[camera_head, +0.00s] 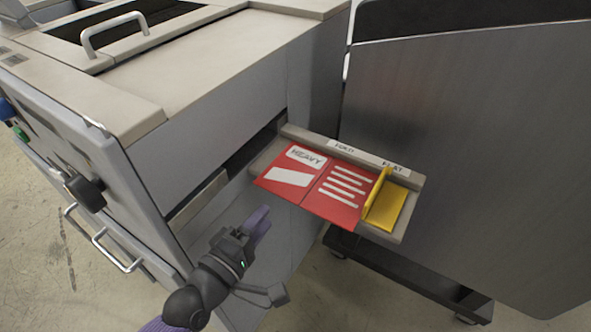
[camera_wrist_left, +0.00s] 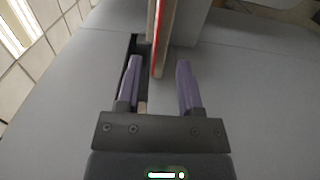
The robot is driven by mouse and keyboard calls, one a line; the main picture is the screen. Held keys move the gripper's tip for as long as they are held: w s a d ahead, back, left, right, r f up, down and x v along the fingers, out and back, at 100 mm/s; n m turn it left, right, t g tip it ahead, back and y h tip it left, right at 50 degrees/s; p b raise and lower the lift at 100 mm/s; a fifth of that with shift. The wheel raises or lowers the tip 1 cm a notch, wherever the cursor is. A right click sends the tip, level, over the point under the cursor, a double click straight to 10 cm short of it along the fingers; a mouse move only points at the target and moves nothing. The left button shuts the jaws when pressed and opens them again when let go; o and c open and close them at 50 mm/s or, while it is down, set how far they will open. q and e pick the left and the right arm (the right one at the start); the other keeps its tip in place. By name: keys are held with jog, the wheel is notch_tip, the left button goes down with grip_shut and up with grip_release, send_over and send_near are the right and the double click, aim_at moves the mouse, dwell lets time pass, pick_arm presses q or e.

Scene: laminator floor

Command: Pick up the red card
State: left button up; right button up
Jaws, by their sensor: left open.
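The red card (camera_head: 318,187) lies on a grey tray (camera_head: 290,132) that sticks out from the side of the machine. It has a white "HEAVY" label, a white block and several white stripes. My left gripper (camera_head: 260,222), with purple fingers, is below and left of the card, apart from it. In the left wrist view the gripper (camera_wrist_left: 159,64) is open and empty. The tray's edge, with a thin red strip (camera_wrist_left: 158,22) that looks like the card's edge, shows edge-on ahead of and between the fingertips. My right gripper is not in view.
A yellow folded piece (camera_head: 384,205) stands at the tray's right end, beside the card. The tray's back rim bears a white label strip. The grey laminator (camera_head: 225,85) is at the left, and a large dark grey panel (camera_head: 465,140) stands close behind and right of the tray.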

aim_at(285, 199)
pick_arm(q)
jog(key=x, duration=0.5)
jog(key=shift+s+d+r, duration=0.1)
jog(key=shift+s+d, duration=0.05)
jog(key=shift+d, duration=0.35)
grip_shut()
dwell(0.8)
